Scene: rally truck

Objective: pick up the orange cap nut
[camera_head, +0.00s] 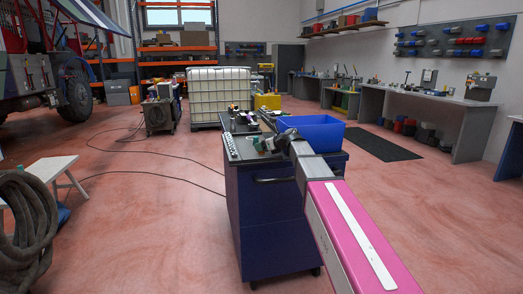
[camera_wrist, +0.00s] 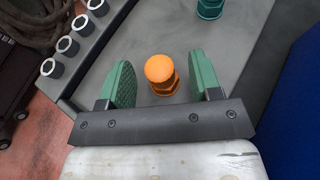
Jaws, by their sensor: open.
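The orange cap nut (camera_wrist: 160,72) stands upright on the dark grey top of a tool cart in the wrist view. It has a domed cap above a hexagonal base. My gripper (camera_wrist: 164,84) is open, with its two green fingers on either side of the cap nut. In the head view, my gripper (camera_head: 268,143) is small, over the near part of the blue cart (camera_head: 268,222). I cannot make out the cap nut there.
A teal cap nut (camera_wrist: 210,8) stands behind the orange one. Several metal sockets (camera_wrist: 69,46) line the cart's left edge in the wrist view. A blue bin (camera_head: 312,131) sits on the cart's right side. Open floor (camera_head: 140,215) lies left of the cart.

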